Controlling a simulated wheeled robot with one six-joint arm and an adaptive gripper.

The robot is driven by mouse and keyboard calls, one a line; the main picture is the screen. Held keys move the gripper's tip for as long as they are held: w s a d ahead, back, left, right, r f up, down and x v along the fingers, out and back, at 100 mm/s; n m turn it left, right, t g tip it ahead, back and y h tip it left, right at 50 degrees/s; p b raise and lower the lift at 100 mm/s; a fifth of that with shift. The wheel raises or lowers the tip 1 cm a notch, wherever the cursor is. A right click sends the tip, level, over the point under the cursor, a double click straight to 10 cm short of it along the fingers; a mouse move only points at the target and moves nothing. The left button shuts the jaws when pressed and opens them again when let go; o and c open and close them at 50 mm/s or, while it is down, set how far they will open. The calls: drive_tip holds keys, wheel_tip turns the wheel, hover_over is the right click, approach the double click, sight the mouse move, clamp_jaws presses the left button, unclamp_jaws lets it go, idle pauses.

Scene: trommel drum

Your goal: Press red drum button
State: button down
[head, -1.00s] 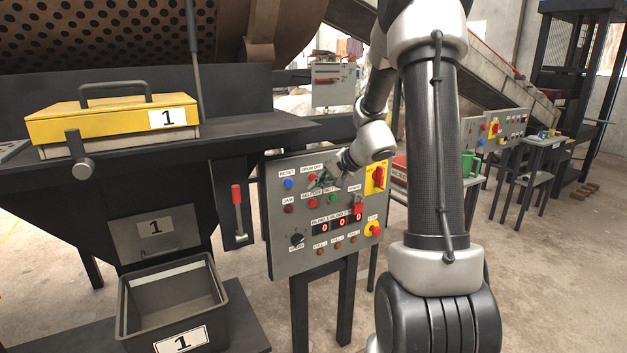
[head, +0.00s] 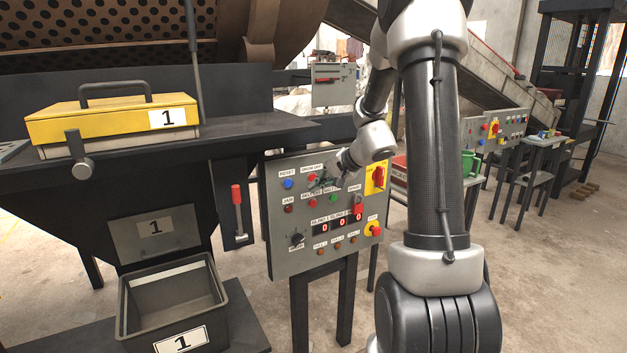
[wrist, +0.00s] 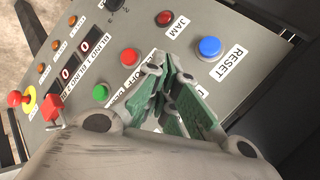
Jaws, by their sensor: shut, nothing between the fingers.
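The grey control panel (head: 285,255) stands at the middle of the head view. Its red button under the DRUM OFF label (head: 312,177) sits in the top row, right of the blue RESET button (head: 288,184). My gripper (head: 323,184) is shut and empty, with its tips close to the right of the red button; I cannot tell whether they touch the panel. In the wrist view my gripper's green-padded fingers (wrist: 165,68) cover the area beside the blue button (wrist: 208,47), and the red drum button is hidden there.
Another red button (wrist: 130,56), a green button (wrist: 100,92) and the red JAM lamp (wrist: 164,18) lie near the fingers. A red switch (head: 377,177) and emergency stop (head: 375,230) are at the panel's right. A red-handled lever (head: 237,196) stands to its left.

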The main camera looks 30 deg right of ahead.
drive_tip(key=shift+w, duration=0.9)
idle(0.6)
drive_tip(key=shift+s, duration=3.4)
